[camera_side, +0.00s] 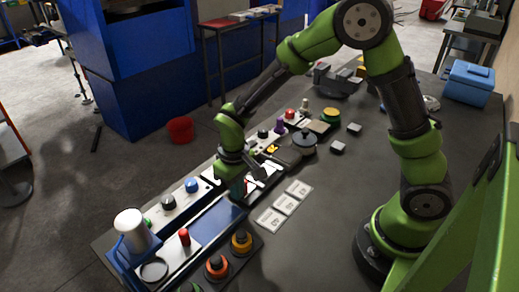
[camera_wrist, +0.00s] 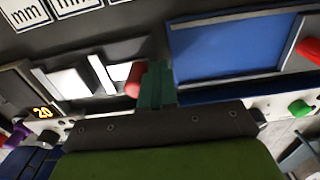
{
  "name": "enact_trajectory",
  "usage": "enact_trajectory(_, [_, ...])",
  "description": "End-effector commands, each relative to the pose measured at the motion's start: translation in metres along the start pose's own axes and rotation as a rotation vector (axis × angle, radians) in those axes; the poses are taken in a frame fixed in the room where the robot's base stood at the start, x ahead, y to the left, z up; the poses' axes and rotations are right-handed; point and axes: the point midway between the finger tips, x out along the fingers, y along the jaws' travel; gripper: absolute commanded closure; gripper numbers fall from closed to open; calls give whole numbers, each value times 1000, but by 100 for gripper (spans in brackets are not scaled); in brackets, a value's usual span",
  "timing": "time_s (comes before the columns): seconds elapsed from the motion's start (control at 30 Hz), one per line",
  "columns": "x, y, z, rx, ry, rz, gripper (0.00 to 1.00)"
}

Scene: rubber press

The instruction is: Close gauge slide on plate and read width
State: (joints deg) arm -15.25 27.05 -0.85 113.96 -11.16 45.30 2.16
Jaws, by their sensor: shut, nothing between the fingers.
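My gripper (camera_wrist: 155,84) is shut and empty, its teal fingers pointing down beside a red knob (camera_wrist: 133,79) in the wrist view. The fingers look close against the knob's side; I cannot tell if they touch. The knob belongs to the gauge slide, whose upright white jaw (camera_wrist: 102,75) stands next to it. A white plate (camera_wrist: 70,82) lies left of this jaw, with a narrow dark gap between them.
A blue panel (camera_wrist: 230,48) lies right of the fingers. Cards marked mm (camera_wrist: 72,6) lie beside the gauge, and also show in the side view (camera_side: 286,204). A control strip with coloured knobs (camera_side: 192,185) runs along the bench.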

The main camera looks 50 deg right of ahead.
Motion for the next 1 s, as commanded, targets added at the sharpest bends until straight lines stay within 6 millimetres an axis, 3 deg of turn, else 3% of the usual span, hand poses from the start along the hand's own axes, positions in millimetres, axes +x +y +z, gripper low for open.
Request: enact_trajectory(1.0, [0, 27, 0, 3, 0, 1, 100])
